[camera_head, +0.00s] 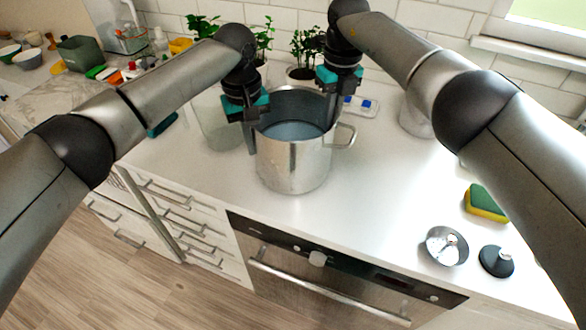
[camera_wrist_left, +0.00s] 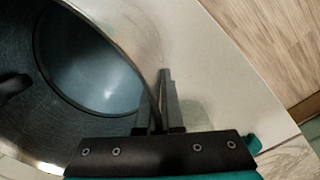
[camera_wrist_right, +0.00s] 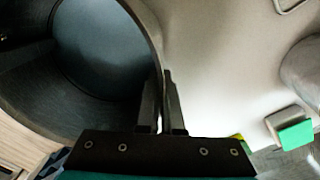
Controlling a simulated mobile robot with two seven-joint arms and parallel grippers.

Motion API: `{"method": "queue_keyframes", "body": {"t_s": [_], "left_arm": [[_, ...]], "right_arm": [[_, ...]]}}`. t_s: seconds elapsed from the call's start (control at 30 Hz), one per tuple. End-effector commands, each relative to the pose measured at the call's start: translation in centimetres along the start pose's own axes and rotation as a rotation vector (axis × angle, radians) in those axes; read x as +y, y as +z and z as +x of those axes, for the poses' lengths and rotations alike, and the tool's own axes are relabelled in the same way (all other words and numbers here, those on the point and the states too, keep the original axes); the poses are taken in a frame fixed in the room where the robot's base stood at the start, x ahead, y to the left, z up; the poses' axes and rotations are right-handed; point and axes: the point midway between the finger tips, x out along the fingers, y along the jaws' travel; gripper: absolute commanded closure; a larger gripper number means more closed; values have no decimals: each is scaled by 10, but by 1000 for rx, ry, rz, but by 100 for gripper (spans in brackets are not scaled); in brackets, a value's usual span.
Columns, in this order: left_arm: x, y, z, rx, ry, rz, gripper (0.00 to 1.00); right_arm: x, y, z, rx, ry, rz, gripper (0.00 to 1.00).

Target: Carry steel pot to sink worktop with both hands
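The steel pot (camera_head: 295,168) is upright at the worktop's front part, with its open top showing a bluish inside; I cannot tell whether its base touches the surface. One side handle shows at its right. My left gripper (camera_head: 250,138) is shut on the left rim; the left wrist view shows its fingers (camera_wrist_left: 158,105) either side of the pot wall (camera_wrist_left: 135,62). My right gripper (camera_head: 331,105) is shut on the back right rim; its fingers (camera_wrist_right: 161,105) straddle the wall (camera_wrist_right: 148,35) in the right wrist view. The sink worktop (camera_head: 55,92) appears at the far left.
A clear container (camera_head: 215,125) stands close left of the pot. Potted plants (camera_head: 303,60) line the back wall. A green-yellow sponge (camera_head: 486,203), a metal lid (camera_head: 446,246) and a black lid (camera_head: 496,261) lie at the right. An oven (camera_head: 330,285) is below the front edge.

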Motion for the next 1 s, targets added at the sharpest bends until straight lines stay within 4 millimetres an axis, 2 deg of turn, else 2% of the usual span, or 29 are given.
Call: {"method": "queue_keyframes", "body": {"t_s": [0.1, 0.4, 0.73, 0.87, 1.0], "left_arm": [[-1, -2, 3, 3, 0, -2, 100], [-1, 0, 4, 0, -2, -1, 66], [0, 0, -2, 1, 1, 0, 66], [0, -1, -22, 2, 2, 0, 66], [0, -1, -53, 3, 1, 0, 66]], "right_arm": [[-2, 1, 2, -5, -4, 3, 100], [-1, 0, 4, 0, -2, 2, 66], [0, 0, 4, 0, 0, 0, 66], [0, 0, 4, 0, 0, 0, 66], [0, 0, 4, 0, 0, 0, 66]]}}
